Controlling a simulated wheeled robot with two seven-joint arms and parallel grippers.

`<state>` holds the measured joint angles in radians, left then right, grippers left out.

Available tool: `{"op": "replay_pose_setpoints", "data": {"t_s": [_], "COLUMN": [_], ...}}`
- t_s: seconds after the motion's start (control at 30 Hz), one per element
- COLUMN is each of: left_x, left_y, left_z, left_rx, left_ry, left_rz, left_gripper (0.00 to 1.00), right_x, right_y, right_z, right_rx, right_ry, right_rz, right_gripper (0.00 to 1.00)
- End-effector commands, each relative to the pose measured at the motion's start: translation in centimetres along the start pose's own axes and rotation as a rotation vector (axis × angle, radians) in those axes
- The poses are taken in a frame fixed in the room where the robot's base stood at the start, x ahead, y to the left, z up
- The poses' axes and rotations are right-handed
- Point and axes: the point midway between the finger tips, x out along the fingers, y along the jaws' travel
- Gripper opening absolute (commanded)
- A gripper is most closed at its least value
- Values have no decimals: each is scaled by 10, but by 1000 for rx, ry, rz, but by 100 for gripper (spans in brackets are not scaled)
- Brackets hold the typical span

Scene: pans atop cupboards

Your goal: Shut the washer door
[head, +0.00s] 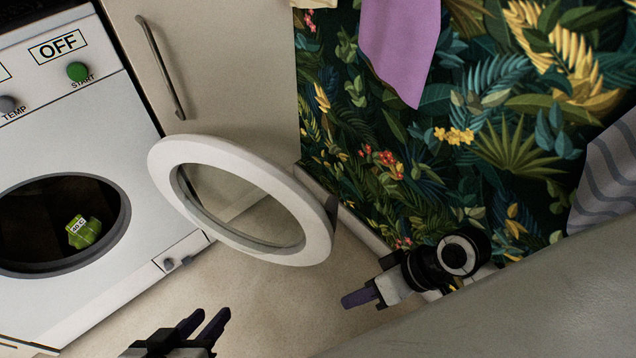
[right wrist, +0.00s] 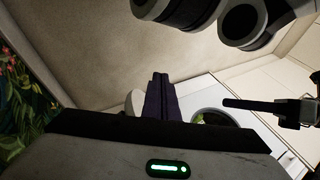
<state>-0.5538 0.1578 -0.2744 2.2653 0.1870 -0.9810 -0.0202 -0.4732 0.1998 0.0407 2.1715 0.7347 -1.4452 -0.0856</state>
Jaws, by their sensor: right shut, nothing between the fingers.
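The white washer (head: 125,150) stands at the left in the head view, its round opening dark with a green packet (head: 84,232) inside. The washer door (head: 300,213), a white ring with a clear centre, stands wide open to the right of the opening. My right gripper (head: 345,300) is shut and empty, below and right of the door's lower right rim, apart from it. Its closed fingers (right wrist: 160,98) show in the right wrist view, with the washer opening (right wrist: 212,118) beyond. My left gripper (head: 211,314) is open and empty, below the door and in front of the washer.
A beige cupboard (head: 235,60) with a bar handle (head: 160,65) stands beside the washer behind the door. A leafy patterned wall (head: 420,150) with a hanging purple cloth (head: 402,45) is at the right. A grey surface (head: 530,300) fills the lower right. Bare floor lies below the door.

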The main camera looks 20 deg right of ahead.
Motion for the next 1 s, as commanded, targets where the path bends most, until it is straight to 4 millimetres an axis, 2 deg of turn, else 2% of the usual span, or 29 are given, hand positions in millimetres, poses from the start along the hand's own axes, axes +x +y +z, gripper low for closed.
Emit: {"op": "replay_pose_setpoints", "data": {"t_s": [0.07,0.17,0.3,0.4,0.5,0.63,0.77,1.0], "left_x": [0,0,0,0,0,0,1,4], "left_y": [0,0,0,0,0,0,0,2], "left_z": [1,2,2,2,2,2,3,11], "left_rx": [-1,-2,-2,-3,-3,-3,-4,0], "left_ry": [-2,-3,-4,-5,-5,-5,-7,-32], "left_rz": [0,-1,-1,-1,-1,-1,0,10], "left_gripper": [31,31,31,31,31,31,31,31], "right_x": [2,-7,-39,-65,-88,-108,-112,-89], "right_y": [-2,-4,4,15,28,39,39,17], "right_z": [-12,-38,-84,-112,-132,-148,-156,-180], "right_rx": [55,149,292,371,431,479,491,489], "right_ry": [32,110,264,366,450,521,543,542], "right_rz": [-123,-301,-533,-650,-735,-802,-825,-827], "right_gripper": [0,0,0,0,0,0,0,0]}}
